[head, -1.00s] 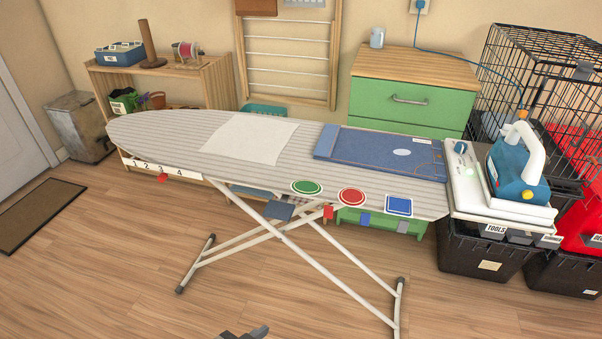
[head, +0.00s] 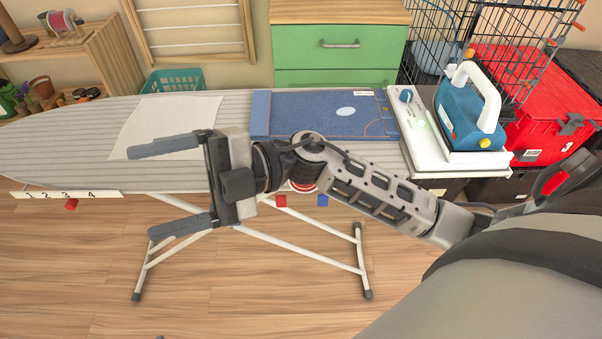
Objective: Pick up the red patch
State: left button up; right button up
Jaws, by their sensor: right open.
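The red patch (head: 302,188) lies at the front edge of the striped ironing board (head: 50,150). Only a sliver of its red and white rim shows below my right arm, which covers the rest. My right gripper (head: 141,193) is open and empty, with its fingers pointing left. In the picture it is left of the red patch, over the board's front edge. The green and blue patches are hidden behind my right arm. My left gripper is not clearly in view.
A white cloth (head: 170,118) and blue denim piece (head: 320,112) lie on the board. A blue iron (head: 466,118) stands on a white rest (head: 425,140) at the right end. A red tag (head: 281,201) hangs below the front edge. The board's left end is clear.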

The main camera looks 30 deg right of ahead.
jog(key=w+d+f+n+g+h, duration=0.3)
jog(key=d+f+n+h, duration=0.25)
jog(key=d+h, duration=0.75)
jog(key=w+d+r+m+t+h+p, duration=0.1)
jog(key=w+d+m+h, duration=0.1)
jog(key=d+h, duration=0.3)
jog(key=w+d+r+m+t+h, duration=0.1)
jog(key=d+m+h, duration=0.1)
jog(key=d, duration=0.4)
jog(key=f, duration=0.9)
jog(key=shift+w, duration=0.2)
jog(key=shift+w+f+p, duration=0.15)
jog(key=shift+f+p, duration=0.1)
jog(key=shift+f, duration=1.3)
jog(key=shift+w+f+p, duration=0.1)
jog(key=shift+f+p, duration=0.1)
jog(key=shift+f, duration=1.35)
jog(key=c, duration=1.1)
